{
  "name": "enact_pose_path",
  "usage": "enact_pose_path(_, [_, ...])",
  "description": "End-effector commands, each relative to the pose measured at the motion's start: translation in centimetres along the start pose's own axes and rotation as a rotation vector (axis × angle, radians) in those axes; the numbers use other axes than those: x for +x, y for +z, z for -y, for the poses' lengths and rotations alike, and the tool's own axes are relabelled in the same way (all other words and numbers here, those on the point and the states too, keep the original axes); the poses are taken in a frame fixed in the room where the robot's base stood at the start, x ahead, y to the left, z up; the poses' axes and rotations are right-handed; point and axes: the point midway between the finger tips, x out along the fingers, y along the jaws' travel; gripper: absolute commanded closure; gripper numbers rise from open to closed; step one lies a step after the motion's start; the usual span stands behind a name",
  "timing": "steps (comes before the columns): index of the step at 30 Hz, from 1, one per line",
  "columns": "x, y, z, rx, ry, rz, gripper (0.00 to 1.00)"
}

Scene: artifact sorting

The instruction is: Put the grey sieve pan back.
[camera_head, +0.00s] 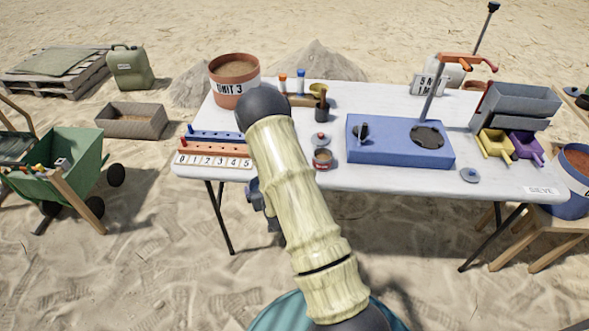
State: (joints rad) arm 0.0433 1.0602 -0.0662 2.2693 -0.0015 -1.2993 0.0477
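A grey rectangular pan (517,103), which looks like the sieve pan, is at the right end of the white table (390,178). It is above a yellow tray (495,146) and a purple tray (527,148); what supports it is unclear. A "SIEVE" label (541,190) is on the table's front right corner. My pale arm rises through the middle of the view. A small blue-grey part that looks like my gripper (260,197) shows just left of the arm, below the table's front edge, far from the pan. The arm hides most of it, and its fingers cannot be made out.
A blue box (390,155) with a dark round patch stands mid-table. A terracotta bucket (233,90) is at the back left, with numbered blocks (213,161) in front. A green cart (65,170) stands left on the sand. A blue bucket (571,200) is at far right.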

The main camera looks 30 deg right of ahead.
Motion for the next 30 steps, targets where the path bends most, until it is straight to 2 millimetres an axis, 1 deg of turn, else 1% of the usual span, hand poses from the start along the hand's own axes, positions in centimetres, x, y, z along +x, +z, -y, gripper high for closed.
enact_pose_path(1, [1.5, 3.2, 1.7, -0.008, -0.029, 0.003, 0.39])
enact_pose_path(3, [2.5, 5.3, 3.0, -0.015, -0.053, -0.001, 0.39])
enact_pose_path(6, [3.6, 7.7, 4.2, -0.020, -0.073, -0.002, 0.39])
enact_pose_path(9, [4.3, 9.3, 4.9, -0.024, -0.085, -0.004, 0.39])
enact_pose_path(12, [4.6, 10.1, 5.3, -0.026, -0.092, -0.005, 0.39])
enact_pose_path(14, [4.7, 10.2, 5.4, -0.027, -0.093, -0.005, 0.39])
enact_pose_path(30, [4.6, 10.1, 5.6, -0.027, -0.096, -0.004, 0.39])
